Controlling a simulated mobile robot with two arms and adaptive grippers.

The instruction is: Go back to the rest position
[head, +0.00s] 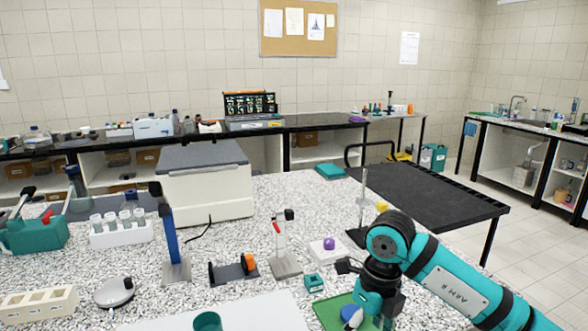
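My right arm (455,285), teal with black joints, comes in from the lower right. Its gripper (376,306) hangs over or beside a green tray (330,308) at the front edge of the picture. The fingers are largely hidden by the wrist and too small to read, so I cannot tell whether they are open or shut. A blue-and-white round item (352,315) lies by the gripper on the tray; I cannot tell whether they touch. My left gripper is not in view.
A black cart (430,192) stands behind my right arm. Floor shows at right.

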